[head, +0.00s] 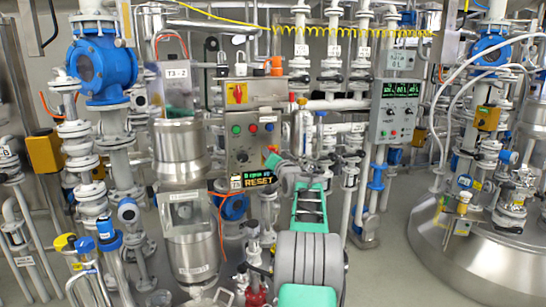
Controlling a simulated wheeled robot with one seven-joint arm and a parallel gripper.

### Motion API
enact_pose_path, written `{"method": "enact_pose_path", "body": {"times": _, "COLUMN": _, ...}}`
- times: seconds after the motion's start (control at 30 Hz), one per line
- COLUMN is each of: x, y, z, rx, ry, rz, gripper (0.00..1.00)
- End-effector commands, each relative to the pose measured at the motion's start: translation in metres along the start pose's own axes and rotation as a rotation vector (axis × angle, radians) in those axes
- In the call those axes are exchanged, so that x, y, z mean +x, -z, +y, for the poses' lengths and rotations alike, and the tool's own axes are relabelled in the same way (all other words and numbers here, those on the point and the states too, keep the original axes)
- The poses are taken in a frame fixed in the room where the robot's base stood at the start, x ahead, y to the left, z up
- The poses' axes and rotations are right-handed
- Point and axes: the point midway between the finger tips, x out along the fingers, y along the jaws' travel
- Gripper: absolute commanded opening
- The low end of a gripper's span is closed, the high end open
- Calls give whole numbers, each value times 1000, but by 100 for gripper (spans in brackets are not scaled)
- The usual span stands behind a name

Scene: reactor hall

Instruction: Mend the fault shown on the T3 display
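A grey control panel (253,140) stands left of the middle in the head view. At its foot is a small dark display (259,178). Its lower line reads RESET in yellow; its upper green line is too small to read surely. A small tag beside it seems to read T3.
Steel vessels (180,150) stand left of the panel, with pipes and valves close around. A second panel with green readouts (398,110) is to the right. A large steel dome (470,265) fills the lower right. Some floor (375,275) is clear between.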

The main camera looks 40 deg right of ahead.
Motion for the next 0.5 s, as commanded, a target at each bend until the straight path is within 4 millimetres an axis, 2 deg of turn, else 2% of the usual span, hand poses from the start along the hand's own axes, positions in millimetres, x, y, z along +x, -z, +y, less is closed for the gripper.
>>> {"method": "enact_pose_path", "body": {"times": 0.37, "x": 0, "y": 0, "z": 0, "rx": 6, "ry": 0, "rz": 0, "gripper": 11}}
{"method": "enact_pose_path", "body": {"times": 0.4, "x": 0, "y": 0, "z": 0, "rx": 6, "ry": 0, "rz": 0, "gripper": 53}}
{"method": "enact_pose_path", "body": {"times": 0.5, "x": 0, "y": 0, "z": 0, "rx": 6, "ry": 0, "rz": 0, "gripper": 61}}
